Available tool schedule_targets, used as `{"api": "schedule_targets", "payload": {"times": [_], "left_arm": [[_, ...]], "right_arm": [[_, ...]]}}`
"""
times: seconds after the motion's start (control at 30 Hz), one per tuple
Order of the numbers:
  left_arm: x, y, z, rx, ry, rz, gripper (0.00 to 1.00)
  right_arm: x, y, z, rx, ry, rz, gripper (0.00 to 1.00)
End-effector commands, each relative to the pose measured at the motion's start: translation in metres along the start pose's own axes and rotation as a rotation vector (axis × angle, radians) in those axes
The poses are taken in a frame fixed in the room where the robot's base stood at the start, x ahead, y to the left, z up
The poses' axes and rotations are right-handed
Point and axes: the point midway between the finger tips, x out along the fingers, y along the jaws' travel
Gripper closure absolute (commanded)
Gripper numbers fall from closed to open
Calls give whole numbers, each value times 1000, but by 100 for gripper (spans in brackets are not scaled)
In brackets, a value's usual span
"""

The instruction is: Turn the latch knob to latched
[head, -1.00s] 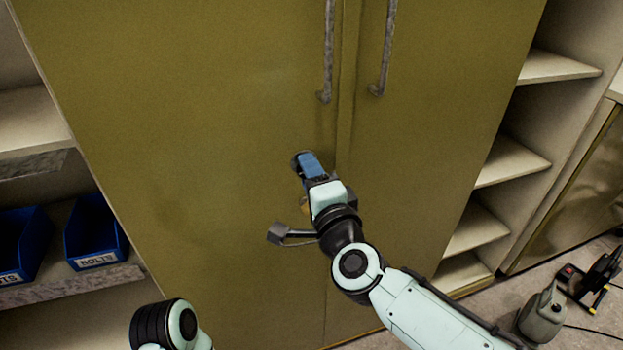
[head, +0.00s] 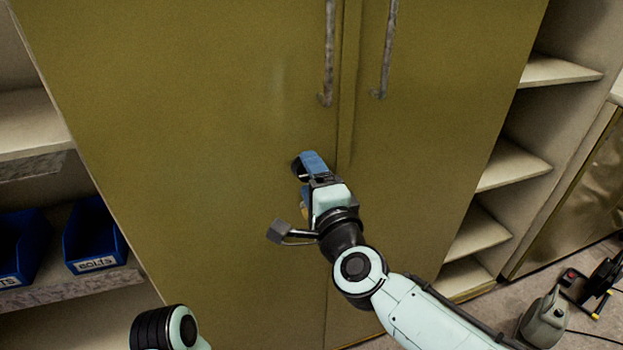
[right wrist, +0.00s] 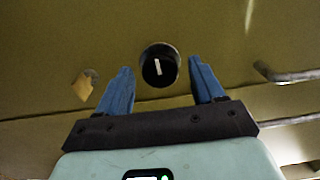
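The latch knob (right wrist: 158,66) is a round black knob with a white pointer line on the olive cabinet door (right wrist: 60,50). In the right wrist view its line is near upright, its top leaning slightly left. My right gripper (right wrist: 161,70) is open, one blue finger on each side of the knob, with visible gaps. In the head view the right gripper (head: 314,162) is at the door below the handles, and the knob's dark edge (head: 297,168) shows left of the blue finger. My left gripper is out of view; only part of that arm shows.
Two long vertical door handles (head: 329,60) (head: 384,60) flank the door seam above the gripper. A yellow tag-like piece (right wrist: 84,86) is left of the knob in the wrist view. Shelves with blue bins (head: 92,235) stand left; open shelves (head: 512,165) stand right.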

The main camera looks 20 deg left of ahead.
Motion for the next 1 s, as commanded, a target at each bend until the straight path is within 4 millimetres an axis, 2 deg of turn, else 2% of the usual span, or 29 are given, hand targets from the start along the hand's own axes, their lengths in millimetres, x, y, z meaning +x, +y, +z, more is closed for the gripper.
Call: {"api": "schedule_targets", "payload": {"times": [0.23,0.37,0.8,1.0], "left_arm": [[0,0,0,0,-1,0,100],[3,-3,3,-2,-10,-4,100],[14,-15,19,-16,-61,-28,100],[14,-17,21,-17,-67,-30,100]], "right_arm": [[-2,0,0,-2,0,-1,32],[-15,-1,0,-3,0,-2,32],[-106,-1,0,-4,2,-3,32],[-129,0,0,-2,0,-1,32]]}}
